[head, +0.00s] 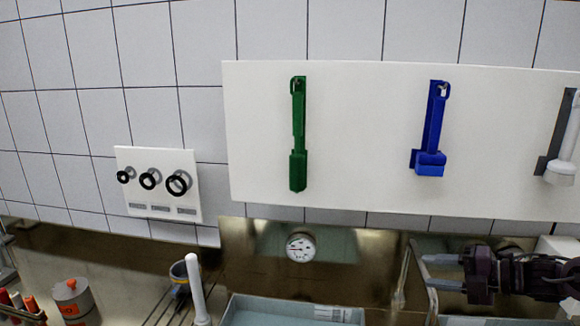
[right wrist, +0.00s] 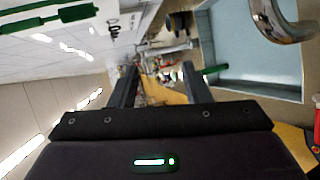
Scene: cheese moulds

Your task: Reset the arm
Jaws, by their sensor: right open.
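My right gripper (head: 425,271) is at the lower right of the head view, with its arm coming in from the right edge. Its two grey fingers point left and are spread apart with nothing between them. In the right wrist view the two dark fingers (right wrist: 158,68) also stand apart, with only distant background between them. My left gripper and left arm are not in the head view.
A white board holds a green tool (head: 298,135), a blue tool (head: 433,130) and a white-headed tool (head: 562,160). Below are a round gauge (head: 300,247), a pale blue basin (head: 245,312) and a white upright handle (head: 197,290). A curved metal pipe (right wrist: 275,18) is near the right gripper.

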